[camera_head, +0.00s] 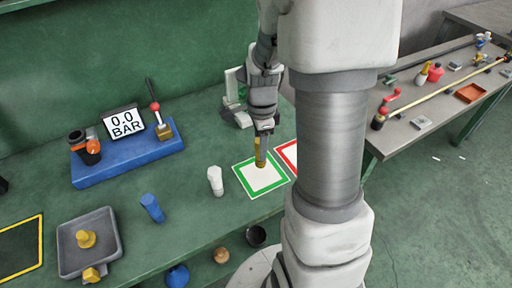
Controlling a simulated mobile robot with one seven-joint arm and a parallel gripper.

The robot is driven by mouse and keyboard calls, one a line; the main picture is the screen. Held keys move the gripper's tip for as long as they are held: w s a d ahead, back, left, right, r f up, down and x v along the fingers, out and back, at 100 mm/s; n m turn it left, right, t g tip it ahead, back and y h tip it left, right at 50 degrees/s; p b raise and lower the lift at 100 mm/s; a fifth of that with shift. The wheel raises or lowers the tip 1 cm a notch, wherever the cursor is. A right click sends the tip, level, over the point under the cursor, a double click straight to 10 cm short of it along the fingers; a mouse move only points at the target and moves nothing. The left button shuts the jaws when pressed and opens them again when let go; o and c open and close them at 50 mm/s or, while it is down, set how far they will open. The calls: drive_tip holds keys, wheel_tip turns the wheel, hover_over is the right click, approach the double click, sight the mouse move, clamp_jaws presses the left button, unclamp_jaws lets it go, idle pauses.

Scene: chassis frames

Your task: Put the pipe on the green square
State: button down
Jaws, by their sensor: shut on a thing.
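The pipe (260,152) is a short brass-yellow piece, held roughly upright in my gripper (263,131). My gripper points down and its fingers are shut on the pipe's upper end. The green square (263,182) is a white patch with a green border on the green table. The pipe's lower end appears over the far part of this square. I cannot tell whether it touches the surface.
A red-bordered square (287,150) lies to the right, partly hidden by my arm. A grey tray (75,262) holds yellow pieces. A blue gauge base (120,165) sits behind. Another bench (440,120) stands right.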

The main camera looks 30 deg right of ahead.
drive_tip(key=shift+f, duration=1.85)
drive_tip(key=shift+f, duration=0.1)
drive_tip(key=shift+f+b, duration=0.15)
drive_tip(key=shift+b, duration=0.2)
drive_tip(key=shift+c, duration=2.2)
unclamp_jaws()
